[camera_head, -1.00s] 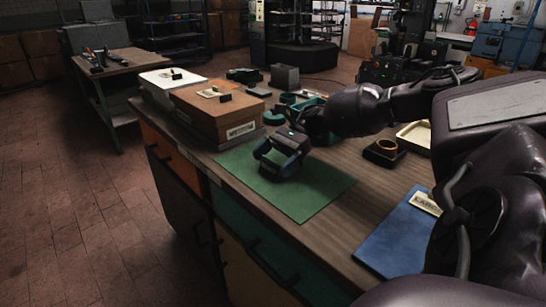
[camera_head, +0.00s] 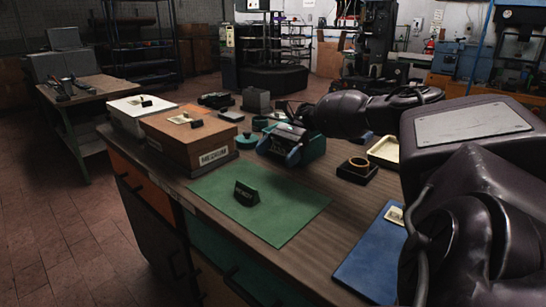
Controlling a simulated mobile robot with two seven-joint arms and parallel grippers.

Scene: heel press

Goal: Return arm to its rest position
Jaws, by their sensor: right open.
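My right arm (camera_head: 350,113) reaches in from the right across the workbench. My right gripper (camera_head: 279,153) is open, with nothing seen between its fingers, behind the far edge of the green mat (camera_head: 280,215). It is clear of the small black labelled block (camera_head: 246,194) that stands on the mat. I cannot tell how high the gripper is above the bench. My left gripper is not in view.
A brown box marked MEDIUM (camera_head: 190,140) and a white box (camera_head: 138,114) stand left of the gripper. A black holder with a brass ring (camera_head: 357,168), a cream tray (camera_head: 385,152) and a blue mat (camera_head: 372,262) lie to the right.

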